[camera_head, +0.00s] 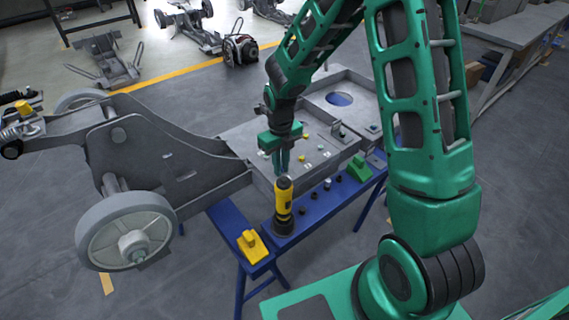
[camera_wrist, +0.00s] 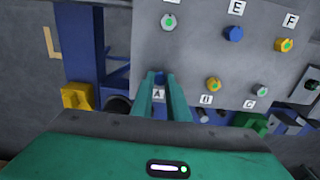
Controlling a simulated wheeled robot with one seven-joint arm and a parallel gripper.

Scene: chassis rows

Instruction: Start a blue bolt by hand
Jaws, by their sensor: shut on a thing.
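My gripper (camera_head: 281,172) points down at the near edge of the grey chassis plate (camera_head: 245,140). In the wrist view its fingertips (camera_wrist: 160,78) are close together beside the label A (camera_wrist: 159,95). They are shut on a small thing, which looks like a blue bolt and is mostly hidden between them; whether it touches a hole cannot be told. Another blue bolt (camera_wrist: 233,33) sits in the plate below label E. Yellow bolts (camera_wrist: 213,85) (camera_wrist: 281,45) and grey ones (camera_wrist: 168,22) (camera_wrist: 260,90) sit at other places, several with green dots.
A yellow-and-black tool (camera_head: 284,197) stands upright on the blue bench (camera_head: 312,208), just in front of my gripper. A yellow block (camera_head: 251,246) and a green block (camera_head: 358,168) are on the bench. A wheel (camera_head: 125,231) is at left.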

